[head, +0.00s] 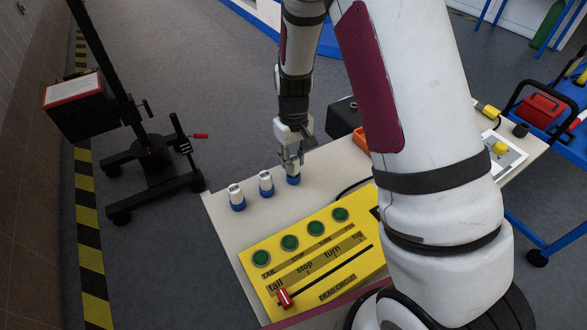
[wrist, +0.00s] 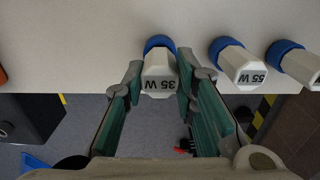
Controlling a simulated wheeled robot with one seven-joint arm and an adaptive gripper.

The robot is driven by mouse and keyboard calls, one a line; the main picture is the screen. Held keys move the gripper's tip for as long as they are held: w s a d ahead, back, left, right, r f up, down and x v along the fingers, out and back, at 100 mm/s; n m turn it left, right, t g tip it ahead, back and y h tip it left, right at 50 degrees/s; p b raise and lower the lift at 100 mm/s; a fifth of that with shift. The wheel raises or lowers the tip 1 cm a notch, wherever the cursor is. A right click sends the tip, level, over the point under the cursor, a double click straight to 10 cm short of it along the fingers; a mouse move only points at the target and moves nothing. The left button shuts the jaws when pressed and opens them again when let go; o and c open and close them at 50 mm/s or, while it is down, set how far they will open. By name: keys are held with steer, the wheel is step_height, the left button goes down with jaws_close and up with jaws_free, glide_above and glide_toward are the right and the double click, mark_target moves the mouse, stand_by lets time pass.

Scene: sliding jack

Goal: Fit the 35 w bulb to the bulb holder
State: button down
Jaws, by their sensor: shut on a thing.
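The 35 W bulb (wrist: 158,68) is a white body with a black "35 W" label and a blue base. My gripper (wrist: 159,82) is shut on it, with one finger on each side of the white part. In the head view my gripper (head: 291,160) points down at the table's far edge, and the bulb's blue base (head: 293,180) shows below the fingers, at or very near the table top. The fingers hide most of its white part there. I cannot make out which thing is the bulb holder.
Two similar bulbs stand to its left in the head view, one near (head: 265,183) and one farther left (head: 236,196). A yellow panel (head: 330,282) with several green round parts and a red slider (head: 284,298) lies in front. My arm covers the table's right part.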

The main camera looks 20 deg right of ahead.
mark_target(293, 159)
steer(key=shift+r, duration=0.15)
steer(key=shift+r+p, duration=1)
steer(key=shift+r, duration=0.5)
